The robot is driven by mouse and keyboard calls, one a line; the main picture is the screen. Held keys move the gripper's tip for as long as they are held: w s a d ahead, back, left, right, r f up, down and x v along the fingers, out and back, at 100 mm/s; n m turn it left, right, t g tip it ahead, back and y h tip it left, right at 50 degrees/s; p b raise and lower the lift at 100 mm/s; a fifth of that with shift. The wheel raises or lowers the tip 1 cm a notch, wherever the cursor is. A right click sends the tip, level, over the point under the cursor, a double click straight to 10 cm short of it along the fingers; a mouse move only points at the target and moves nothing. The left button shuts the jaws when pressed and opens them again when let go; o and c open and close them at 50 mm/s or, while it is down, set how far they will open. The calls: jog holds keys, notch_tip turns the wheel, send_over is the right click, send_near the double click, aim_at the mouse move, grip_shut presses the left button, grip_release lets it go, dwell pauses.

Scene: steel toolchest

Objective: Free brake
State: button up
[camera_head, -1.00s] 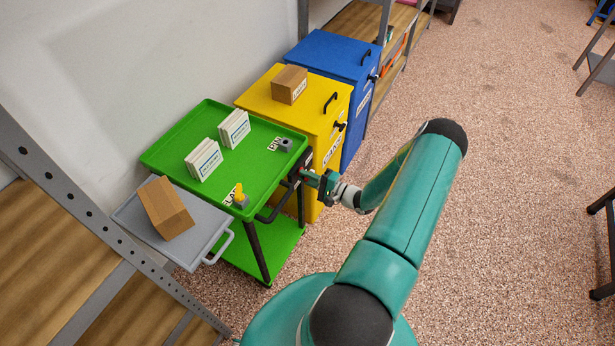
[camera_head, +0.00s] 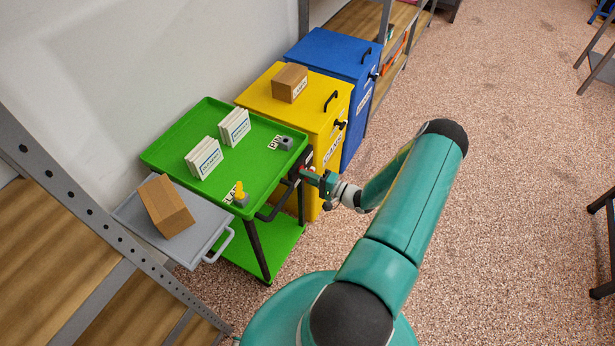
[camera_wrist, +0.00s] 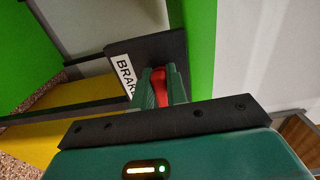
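The green cart (camera_head: 205,110) stands with its tray top level and its lower shelf near the floor. In the wrist view, a dark plate labelled BRAKE (camera_wrist: 122,55) is fixed at the cart. A red brake lever (camera_wrist: 168,76) stands out from that plate. My gripper (camera_wrist: 162,80) has its green fingers on either side of the red lever, close against it, and looks shut on it. The lever's lower part is hidden by the fingers. In the head view, my gripper (camera_head: 311,177) is at the cart's right-hand end, beside the black handle (camera_head: 270,214).
A yellow cabinet (camera_head: 265,94) and a blue cabinet (camera_head: 325,55) stand behind.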

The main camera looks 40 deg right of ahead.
jog(key=o, duration=0.4)
jog(key=shift+o, duration=0.2)
jog(key=v, duration=1.3)
jog(key=shift+s, duration=0.4)
jog(key=shift+d+r, duration=0.1)
jog(key=w+a+r+n+g+y, duration=0.1)
jog(key=w+a+r+n+g, duration=0.35)
jog(key=a+r+g, duration=0.55)
jog(key=w+a+r+n+g+y, duration=0.25)
jog(key=a+r+n+g, duration=0.3)
jog(key=a+r, duration=0.6)
jog(key=s+a+r+n+t+h, duration=0.1)
jog(key=s+a+r+h, duration=0.2)
jog(key=r, duration=0.4)
jog(key=s+a+r+n+t+h, duration=0.1)
jog(key=s+a+r+h, duration=0.2)
jog(key=r, duration=0.4)
jog(key=s+a+r+n+t+h, duration=0.2)
jog(key=s+a+r+h, duration=0.1)
jog(key=a+r, duration=0.4)
jog(key=shift+s+r+h, duration=0.35)
jog(key=shift+s+r, duration=0.05)
jog(key=shift+s, duration=0.25)
